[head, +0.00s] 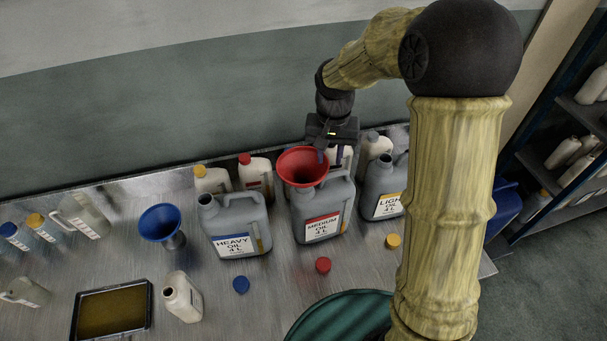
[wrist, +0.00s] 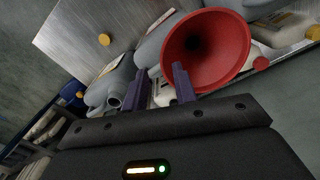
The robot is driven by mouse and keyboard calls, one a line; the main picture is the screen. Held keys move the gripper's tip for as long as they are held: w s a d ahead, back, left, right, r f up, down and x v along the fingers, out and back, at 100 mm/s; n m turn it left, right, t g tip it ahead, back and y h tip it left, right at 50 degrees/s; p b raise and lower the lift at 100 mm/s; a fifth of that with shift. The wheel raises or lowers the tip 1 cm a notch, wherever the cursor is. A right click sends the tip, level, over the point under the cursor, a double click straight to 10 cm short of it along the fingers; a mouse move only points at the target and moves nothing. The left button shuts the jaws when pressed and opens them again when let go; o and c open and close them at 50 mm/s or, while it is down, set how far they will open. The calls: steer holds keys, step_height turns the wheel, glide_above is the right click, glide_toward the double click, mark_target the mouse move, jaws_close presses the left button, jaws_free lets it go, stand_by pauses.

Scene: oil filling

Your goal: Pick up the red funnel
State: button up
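The red funnel (head: 302,166) sits upright, wide end up, at the mouth of the grey medium oil jug (head: 322,212); its spout is hidden. My gripper (head: 330,161) is at the funnel's right rim, pointing down. In the wrist view the funnel (wrist: 207,48) is up close, and my open gripper (wrist: 161,72) has one finger overlapping the bowl and the other just outside the rim. A gap shows between the fingers. I cannot tell whether either finger touches the rim.
The heavy oil jug (head: 235,228) stands left of the medium jug, the light oil jug (head: 384,186) right. White bottles stand close behind. A blue funnel (head: 161,223), a tray (head: 112,309) and loose caps lie on the metal table. A green drum (head: 339,318) is in front.

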steer(key=shift+w+a+f+p, duration=0.1)
steer(key=shift+f+p, duration=0.75)
steer(key=shift+f, duration=1.3)
steer(key=shift+c, duration=0.5)
jaws_close()
